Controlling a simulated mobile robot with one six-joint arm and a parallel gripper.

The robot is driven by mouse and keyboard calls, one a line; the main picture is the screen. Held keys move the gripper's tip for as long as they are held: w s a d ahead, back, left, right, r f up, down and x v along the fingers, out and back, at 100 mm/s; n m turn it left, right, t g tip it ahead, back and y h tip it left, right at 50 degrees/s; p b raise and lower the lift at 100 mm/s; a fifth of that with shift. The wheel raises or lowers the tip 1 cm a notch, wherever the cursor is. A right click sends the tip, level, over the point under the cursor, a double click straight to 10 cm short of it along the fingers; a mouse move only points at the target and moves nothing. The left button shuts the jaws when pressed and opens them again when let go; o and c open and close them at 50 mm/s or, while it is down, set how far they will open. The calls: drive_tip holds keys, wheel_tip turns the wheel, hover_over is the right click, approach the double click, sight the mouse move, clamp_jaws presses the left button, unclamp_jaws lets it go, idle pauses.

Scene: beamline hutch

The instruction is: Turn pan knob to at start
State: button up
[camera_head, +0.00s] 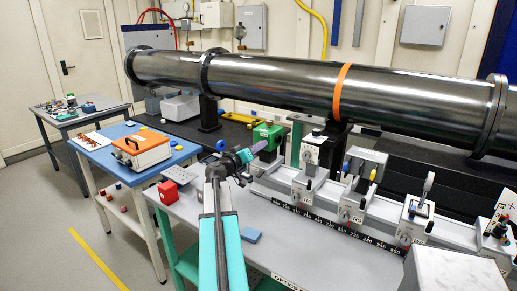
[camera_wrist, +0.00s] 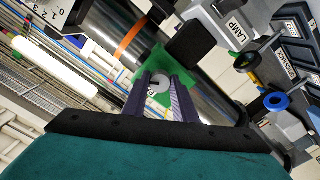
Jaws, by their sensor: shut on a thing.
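The pan knob (camera_wrist: 158,84) is a small pale grey round knob with a dark mark on its face, on a green unit (camera_wrist: 153,64). In the head view the green unit (camera_head: 268,131) stands at the left end of the rail, and the knob is hidden there. My gripper (camera_wrist: 164,83) has its two dark purple fingers on either side of the knob, shut on it. In the head view my gripper (camera_head: 259,147) reaches the green unit's front. A letter like "P" shows below the knob; the start mark and the knob's exact setting cannot be read.
The rail (camera_head: 330,213) carries several grey mounts and a number scale to the right. A large dark steel pipe (camera_head: 270,80) runs behind. A red box (camera_head: 168,192) is left of my arm. In the wrist view, a blue ring (camera_wrist: 272,101) and a "LAMP" box (camera_wrist: 232,22) are close at right.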

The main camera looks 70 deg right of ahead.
drive_tip(key=n+b, duration=0.4)
drive_tip(key=n, duration=0.6)
drive_tip(key=shift+n, duration=0.4)
drive_tip(key=shift+f, duration=0.1)
idle(0.4)
drive_tip(key=o, duration=1)
drive_tip(key=shift+o, duration=0.2)
drive_tip(key=shift+a, duration=0.15)
